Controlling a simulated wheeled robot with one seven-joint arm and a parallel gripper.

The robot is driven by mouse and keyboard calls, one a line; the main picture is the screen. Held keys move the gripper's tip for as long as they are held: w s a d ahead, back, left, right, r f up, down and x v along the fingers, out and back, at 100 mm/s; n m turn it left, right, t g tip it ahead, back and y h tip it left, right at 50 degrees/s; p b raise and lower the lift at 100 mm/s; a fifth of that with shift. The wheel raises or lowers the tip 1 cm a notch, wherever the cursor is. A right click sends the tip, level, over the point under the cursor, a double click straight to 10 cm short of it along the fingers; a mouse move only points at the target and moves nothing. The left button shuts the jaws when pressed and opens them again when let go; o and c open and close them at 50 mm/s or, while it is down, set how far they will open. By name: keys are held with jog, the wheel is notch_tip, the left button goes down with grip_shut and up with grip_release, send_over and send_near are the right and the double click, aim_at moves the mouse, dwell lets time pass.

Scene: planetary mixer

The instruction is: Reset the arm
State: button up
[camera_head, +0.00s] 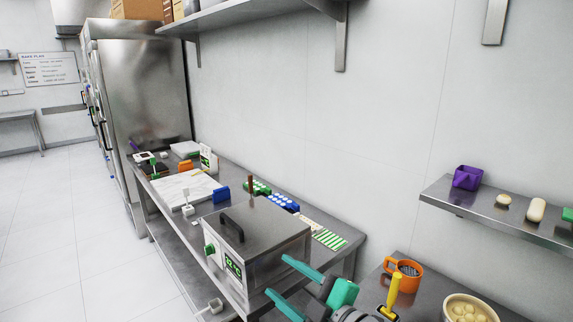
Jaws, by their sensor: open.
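My gripper (288,283) shows at the bottom middle, with two teal fingers spread apart and nothing between them. It points left, in front of a steel box-shaped appliance (265,232) with a dark lid handle and a green display. The fingertips look close to the appliance's lower right side in the picture; I cannot tell whether they touch it. Part of my arm runs off the bottom edge.
A steel table (345,243) holds a marble board (180,188), blue and green trays and small items. At right stand an orange sieve-like cup (408,274), a yellow-handled tool (394,292) and a bowl (470,308). A wall shelf (480,215) holds a purple container (467,178). The left floor is clear.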

jog(key=s+a+f+m+t+h, duration=0.1)
jog(key=s+f+m+t+h, duration=0.1)
jog(key=s+f+m+h, duration=0.4)
jog(key=s+a+f+m+t+h, duration=0.1)
jog(key=s+f+m, duration=0.1)
jog(key=f+m, duration=0.65)
jog(key=s+f+m+t+h, duration=0.2)
jog(key=s+f+m+h, duration=0.3)
jog(key=f, duration=0.4)
jog(key=s+d+f+g, duration=0.1)
jog(key=s+f, duration=0.2)
jog(key=s, duration=0.9)
jog(key=s+d+f+n+g+y, duration=0.1)
jog(key=s+f, duration=0.3)
jog(key=s, duration=0.8)
jog(key=shift+s, duration=0.3)
jog(key=shift+n, duration=0.25)
jog(key=shift+c, duration=0.6)
